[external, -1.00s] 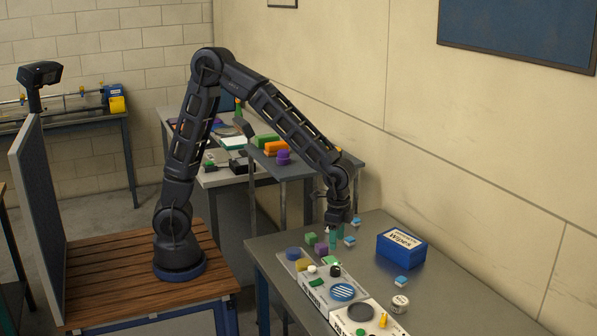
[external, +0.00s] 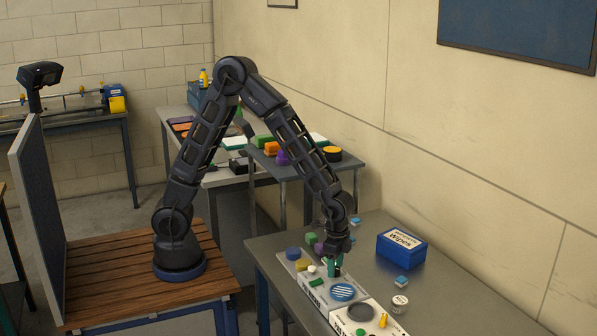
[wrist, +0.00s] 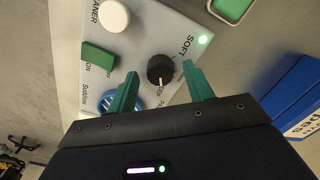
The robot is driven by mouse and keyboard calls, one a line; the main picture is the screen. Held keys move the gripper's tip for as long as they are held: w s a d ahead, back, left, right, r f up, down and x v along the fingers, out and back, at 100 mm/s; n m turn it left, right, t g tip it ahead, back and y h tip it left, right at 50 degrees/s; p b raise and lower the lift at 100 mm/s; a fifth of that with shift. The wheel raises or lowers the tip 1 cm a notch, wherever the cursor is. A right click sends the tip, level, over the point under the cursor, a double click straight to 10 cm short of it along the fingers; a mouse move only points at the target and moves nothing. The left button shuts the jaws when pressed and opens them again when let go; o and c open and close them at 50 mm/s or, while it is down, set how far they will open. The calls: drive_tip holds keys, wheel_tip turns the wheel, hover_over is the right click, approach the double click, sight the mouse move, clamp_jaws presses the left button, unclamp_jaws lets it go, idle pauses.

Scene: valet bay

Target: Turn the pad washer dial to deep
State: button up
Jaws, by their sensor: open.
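The black dial (wrist: 160,69) is on a pale control panel (wrist: 135,55) in the wrist view. Its white mark is on its lower side, near a partly hidden label reading "EEP". In the external view my gripper (external: 336,264) points down over the panel (external: 310,285) and hides the dial.
A blue wipes box (external: 402,250), a small blue-and-white block (external: 402,281) and a white jar (external: 399,304) stand to the right.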

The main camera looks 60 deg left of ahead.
drive_tip(key=shift+f, duration=0.15)
drive_tip(key=shift+c, duration=0.2)
drive_tip(key=c, duration=0.9)
drive_tip(key=shift+n, duration=0.8)
drive_tip(key=o, duration=0.9)
drive_tip(key=shift+o, duration=0.2)
wheel_tip(320, 180, up, 11)
